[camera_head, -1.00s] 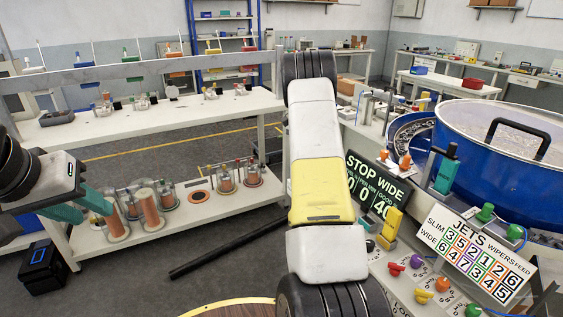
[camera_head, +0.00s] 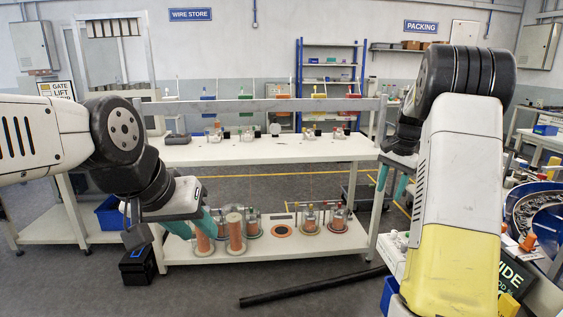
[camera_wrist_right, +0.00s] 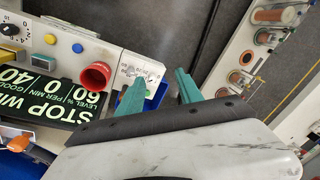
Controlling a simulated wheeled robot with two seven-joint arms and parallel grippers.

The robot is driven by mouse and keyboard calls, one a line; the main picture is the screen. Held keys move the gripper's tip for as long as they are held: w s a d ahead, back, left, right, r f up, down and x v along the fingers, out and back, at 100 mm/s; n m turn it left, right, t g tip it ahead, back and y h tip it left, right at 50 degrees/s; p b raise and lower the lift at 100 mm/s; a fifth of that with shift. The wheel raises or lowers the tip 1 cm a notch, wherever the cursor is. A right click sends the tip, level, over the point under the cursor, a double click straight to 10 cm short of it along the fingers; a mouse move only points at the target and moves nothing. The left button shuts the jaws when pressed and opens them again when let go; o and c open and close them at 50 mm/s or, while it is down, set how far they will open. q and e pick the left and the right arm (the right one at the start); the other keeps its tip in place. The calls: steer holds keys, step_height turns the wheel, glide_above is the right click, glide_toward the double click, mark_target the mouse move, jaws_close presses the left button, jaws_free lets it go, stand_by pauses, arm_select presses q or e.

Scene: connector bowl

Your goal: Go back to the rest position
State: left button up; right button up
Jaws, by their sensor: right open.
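My left gripper (camera_head: 193,226) hangs in front of the low shelf of the white bench at the left, with teal fingers partly seen in front of the copper spools. How far apart its fingers are is not clear. My right gripper (camera_head: 392,183) is at the right end of that bench, below the dark wrist, fingers pointing down. In the right wrist view the right gripper (camera_wrist_right: 158,84) shows two teal fingers spread apart with nothing between them. One finger is close to a red funnel-like cup (camera_wrist_right: 96,75) on the panel.
The white bench (camera_head: 260,150) spans the middle, with copper spools (camera_head: 235,232) on its lower shelf. A black bar (camera_head: 310,287) lies on the floor. The STOP WIDE sign (camera_wrist_right: 52,95) and panel knobs are beside the right gripper. A blue-rimmed bowl feeder (camera_head: 538,210) is at the right.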

steer(key=s+a+r+n+t+y, duration=0.1)
steer(key=s+a+r+n, duration=0.2)
steer(key=s+a+r, duration=0.4)
steer(key=s+a+r+n+t, duration=0.2)
steer(key=s+a+r, duration=0.2)
steer(key=s+a, duration=0.3)
steer(key=s+a+f+n, duration=0.1)
steer(key=s+a+n, duration=0.1)
steer(key=s, duration=0.6)
steer(key=s+a+f+n+t, duration=0.1)
steer(key=s+a+n, duration=0.2)
steer(key=s, duration=0.6)
steer(key=shift+a+f+t+y, duration=0.3)
steer(key=shift+a+f, duration=0.1)
steer(key=shift+a, duration=0.4)
